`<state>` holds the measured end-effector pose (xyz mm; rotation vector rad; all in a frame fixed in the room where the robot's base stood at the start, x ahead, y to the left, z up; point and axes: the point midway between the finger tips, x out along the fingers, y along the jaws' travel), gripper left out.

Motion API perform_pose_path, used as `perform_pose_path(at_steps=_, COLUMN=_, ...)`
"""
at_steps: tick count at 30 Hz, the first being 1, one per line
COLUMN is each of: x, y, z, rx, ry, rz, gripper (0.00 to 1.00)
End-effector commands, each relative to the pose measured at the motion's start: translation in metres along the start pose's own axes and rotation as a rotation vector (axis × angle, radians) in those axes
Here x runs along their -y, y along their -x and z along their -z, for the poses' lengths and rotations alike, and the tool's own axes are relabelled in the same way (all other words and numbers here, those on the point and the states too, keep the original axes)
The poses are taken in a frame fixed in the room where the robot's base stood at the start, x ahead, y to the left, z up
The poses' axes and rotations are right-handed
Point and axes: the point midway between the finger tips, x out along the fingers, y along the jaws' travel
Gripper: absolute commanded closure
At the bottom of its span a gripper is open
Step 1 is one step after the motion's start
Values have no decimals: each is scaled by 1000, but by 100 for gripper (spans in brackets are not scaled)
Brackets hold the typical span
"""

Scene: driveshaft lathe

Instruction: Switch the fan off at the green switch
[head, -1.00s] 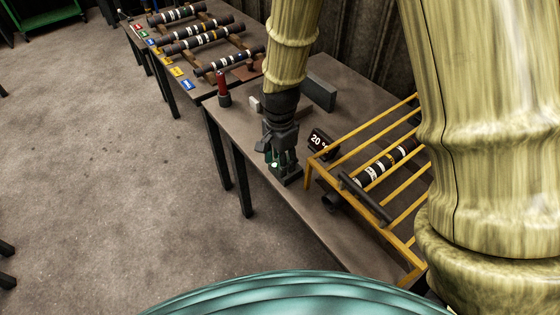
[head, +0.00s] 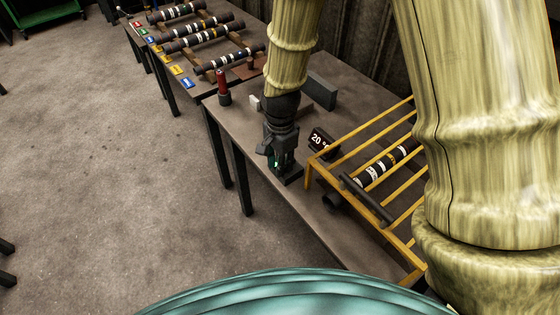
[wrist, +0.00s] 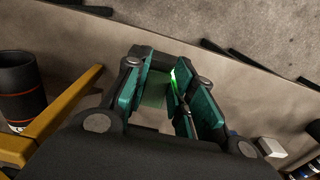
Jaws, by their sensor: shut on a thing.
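My gripper (head: 276,163) points down at the table's front edge, left of the yellow frame, with its fingers close together. In the wrist view my gripper (wrist: 168,98) shows its teal finger pads, with a bright green part, the green switch (wrist: 181,75), at the right-hand pad. The fingers are shut on it, though they hide most of it. In the head view a small dark box (head: 292,174) shows beside the fingertips. The fan cannot be made out for certain.
A black display (head: 319,141) reads 20. A red cylinder (head: 223,86) stands to the left on the table. Open floor (head: 110,190) lies at left.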

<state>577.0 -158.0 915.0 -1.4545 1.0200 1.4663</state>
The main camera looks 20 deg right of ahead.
Motion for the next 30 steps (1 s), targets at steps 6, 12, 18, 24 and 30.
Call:
perform_pose_path(at_steps=6, x=0, y=4, z=1, rx=61, ry=-3, rz=-1, gripper=99)
perform_pose_path(at_steps=12, x=0, y=5, z=3, rx=123, ry=-2, rz=0, gripper=99)
perform_pose_path(at_steps=18, x=1, y=6, z=4, rx=187, ry=-2, rz=1, gripper=99)
perform_pose_path(at_steps=24, x=1, y=7, z=6, rx=248, ry=-2, rz=1, gripper=99)
perform_pose_path(at_steps=30, x=1, y=7, z=8, rx=283, ry=-1, rz=2, gripper=99)
